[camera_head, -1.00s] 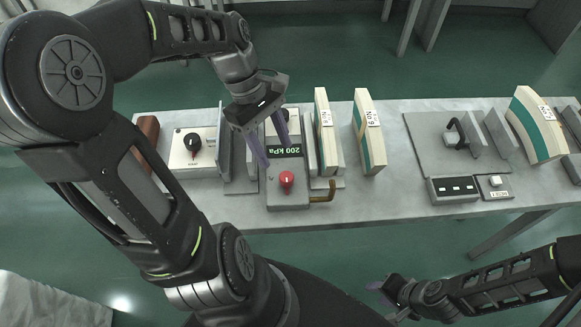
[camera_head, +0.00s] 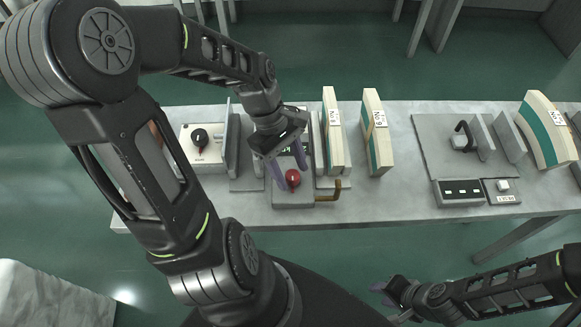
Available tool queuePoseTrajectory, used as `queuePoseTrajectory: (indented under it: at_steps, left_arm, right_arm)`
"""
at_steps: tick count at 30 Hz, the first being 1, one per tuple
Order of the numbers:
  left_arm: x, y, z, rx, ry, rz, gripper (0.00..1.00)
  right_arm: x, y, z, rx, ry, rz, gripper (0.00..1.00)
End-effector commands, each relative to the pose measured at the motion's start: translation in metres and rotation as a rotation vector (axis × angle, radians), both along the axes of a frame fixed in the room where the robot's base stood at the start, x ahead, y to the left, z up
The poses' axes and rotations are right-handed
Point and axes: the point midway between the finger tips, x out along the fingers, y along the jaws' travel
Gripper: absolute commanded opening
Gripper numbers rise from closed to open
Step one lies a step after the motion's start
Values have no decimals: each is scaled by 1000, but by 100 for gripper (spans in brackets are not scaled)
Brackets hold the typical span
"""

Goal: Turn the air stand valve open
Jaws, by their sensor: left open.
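The red knob (camera_head: 293,178) sits on top of a grey unit (camera_head: 291,200) near the table's front edge. A brass-coloured bent handle (camera_head: 329,194) sticks out at the unit's right side. My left gripper (camera_head: 288,176) is open, pointing down, with its purple fingers at the red knob, one on its left and one behind it. I cannot tell whether they touch it. The gripper hides most of the unit's display. My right gripper (camera_head: 384,293) is low in front of the table, away from the objects; its jaw opening is unclear.
A white panel with a black knob (camera_head: 200,138) is to the left. Cream and green blocks (camera_head: 373,135) stand right of the unit. A grey fixture plate (camera_head: 432,150), switch boxes (camera_head: 459,190) and a curved block (camera_head: 541,130) are further right. The table front between has free room.

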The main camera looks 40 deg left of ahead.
Motion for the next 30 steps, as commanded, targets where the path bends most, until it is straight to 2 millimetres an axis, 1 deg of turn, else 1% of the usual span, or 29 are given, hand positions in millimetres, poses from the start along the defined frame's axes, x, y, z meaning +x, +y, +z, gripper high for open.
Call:
queuePoseTrajectory:
  at_steps: [6,7,25,30]
  left_arm:
    - [0,0,0,0,0,0,52]
    - [0,0,0,0,0,0,50]
    - [0,0,0,1,0,0,1]
    - [0,0,0,1,-1,-1,0]
  right_arm:
    - [0,0,0,0,0,0,36]
    - [0,0,0,0,0,0,36]
    - [0,0,0,0,0,0,36]
    - [0,0,0,0,0,0,36]
